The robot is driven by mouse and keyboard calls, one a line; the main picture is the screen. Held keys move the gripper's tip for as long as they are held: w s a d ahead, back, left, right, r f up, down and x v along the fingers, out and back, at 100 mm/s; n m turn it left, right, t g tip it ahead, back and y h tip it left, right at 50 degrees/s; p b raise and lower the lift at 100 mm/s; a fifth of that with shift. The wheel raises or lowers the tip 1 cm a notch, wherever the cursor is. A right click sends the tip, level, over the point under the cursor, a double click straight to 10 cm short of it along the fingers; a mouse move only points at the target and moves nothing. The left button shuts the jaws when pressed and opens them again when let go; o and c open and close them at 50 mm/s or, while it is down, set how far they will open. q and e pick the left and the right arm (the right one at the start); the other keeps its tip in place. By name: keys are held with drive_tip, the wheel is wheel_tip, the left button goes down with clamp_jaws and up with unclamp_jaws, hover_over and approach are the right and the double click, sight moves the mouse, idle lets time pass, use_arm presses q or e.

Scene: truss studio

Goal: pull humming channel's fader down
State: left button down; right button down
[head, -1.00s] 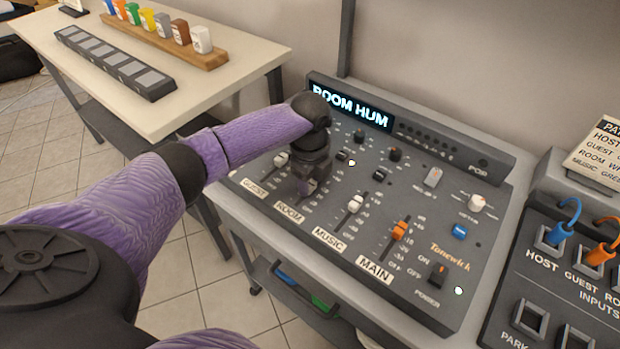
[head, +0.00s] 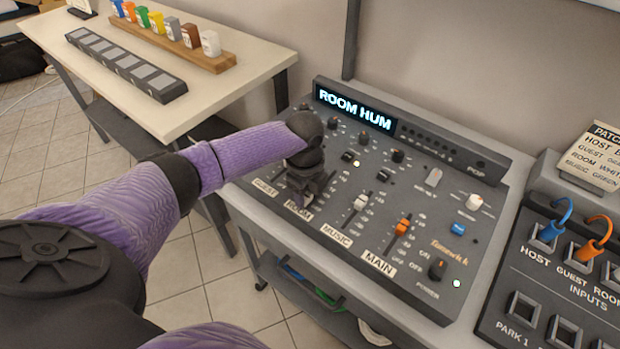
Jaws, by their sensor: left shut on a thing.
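The mixer (head: 330,214) stands on a grey cart, and its lit display (head: 354,107) reads ROOM HUM. My left gripper (head: 302,192) is over the ROOM channel, low in its fader slot, just above the ROOM label (head: 298,210). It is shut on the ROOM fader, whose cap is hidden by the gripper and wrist. The white MUSIC fader (head: 360,203) sits to its right, and the orange MAIN fader (head: 402,227) is further right. The GUEST label (head: 265,187) shows left of the gripper; the GUEST fader is hidden by my arm. My right gripper is out of view.
A patch panel (head: 560,262) with blue and orange plugs stands to the right. A pale table (head: 225,85) at the back left holds a grey tray (head: 125,66) and a wooden rack of colored blocks (head: 170,38). Mixer knobs stand close behind the gripper.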

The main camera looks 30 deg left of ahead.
use_arm(q)
drive_tip(key=shift+s, duration=0.1)
drive_tip(key=shift+f, duration=0.1)
drive_tip(key=shift+c, duration=1.4)
unclamp_jaws()
drive_tip(key=shift+s, duration=0.15)
wheel_tip(320, 180, up, 10)
drive_tip(key=p, duration=0.3)
